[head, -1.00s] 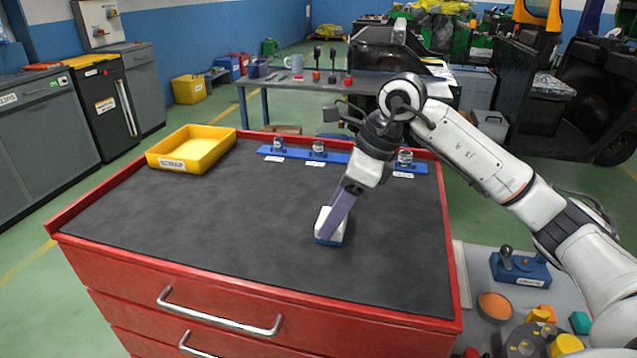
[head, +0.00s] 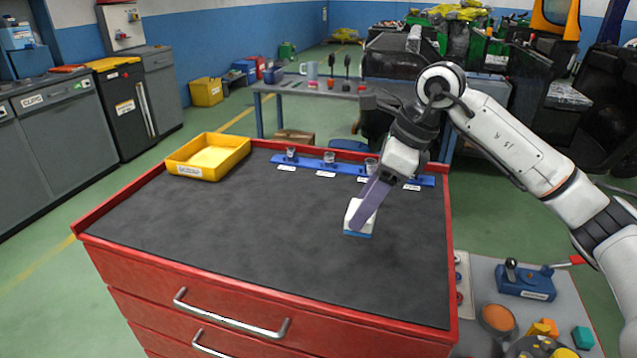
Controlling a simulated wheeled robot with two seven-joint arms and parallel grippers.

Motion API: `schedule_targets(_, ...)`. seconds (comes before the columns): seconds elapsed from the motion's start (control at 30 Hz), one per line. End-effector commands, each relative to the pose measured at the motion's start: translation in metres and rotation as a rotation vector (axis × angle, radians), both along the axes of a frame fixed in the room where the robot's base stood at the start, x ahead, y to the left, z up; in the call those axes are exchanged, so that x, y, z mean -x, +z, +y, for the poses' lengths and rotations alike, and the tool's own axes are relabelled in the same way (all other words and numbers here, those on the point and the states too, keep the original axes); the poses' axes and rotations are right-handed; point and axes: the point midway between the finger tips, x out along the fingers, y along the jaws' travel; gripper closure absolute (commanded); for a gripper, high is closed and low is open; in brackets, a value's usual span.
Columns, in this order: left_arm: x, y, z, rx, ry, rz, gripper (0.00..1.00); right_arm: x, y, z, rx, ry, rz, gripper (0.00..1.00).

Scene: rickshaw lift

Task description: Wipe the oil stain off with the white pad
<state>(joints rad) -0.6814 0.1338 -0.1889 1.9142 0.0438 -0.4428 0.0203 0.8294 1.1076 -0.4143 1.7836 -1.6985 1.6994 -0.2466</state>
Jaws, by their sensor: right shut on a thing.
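The white pad (head: 352,211) has a blue underside. It rests on, or just over, the dark top of the red cabinet (head: 230,225), right of its middle. My right gripper (head: 362,218) is shut on the pad, its purple-grey fingers slanting down onto it from the upper right. I see no distinct oil stain on the dark mat; it may be under the pad or too faint to tell. My left gripper is out of view.
A yellow bin (head: 207,157) stands at the cabinet top's back left corner. A blue rack (head: 310,163) with small jars runs along the back edge. A grey side table (head: 540,290) with a blue lever box (head: 525,281) stands at the right. The mat's left and front are clear.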

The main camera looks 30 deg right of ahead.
Motion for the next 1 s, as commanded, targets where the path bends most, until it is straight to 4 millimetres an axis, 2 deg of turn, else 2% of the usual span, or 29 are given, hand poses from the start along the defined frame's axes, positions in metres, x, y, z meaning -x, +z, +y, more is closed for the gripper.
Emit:
schedule_targets(0.03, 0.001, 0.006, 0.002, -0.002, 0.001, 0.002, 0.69, 0.000, 0.009, -0.001, 0.000, -0.001, 0.000, 0.67)
schedule_targets(0.1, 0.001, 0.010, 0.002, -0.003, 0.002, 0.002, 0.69, 0.001, 0.014, -0.002, 0.001, -0.003, -0.001, 0.67)
schedule_targets(0.3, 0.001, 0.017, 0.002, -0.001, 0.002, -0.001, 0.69, 0.002, 0.024, -0.003, 0.000, -0.005, 0.000, 0.67)
schedule_targets(0.9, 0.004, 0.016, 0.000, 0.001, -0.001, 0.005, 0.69, 0.002, 0.025, -0.003, 0.000, -0.007, -0.001, 0.67)
schedule_targets(1.0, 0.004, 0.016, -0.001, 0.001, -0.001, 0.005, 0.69, 0.002, 0.022, 0.002, -0.001, 0.013, 0.000, 0.67)
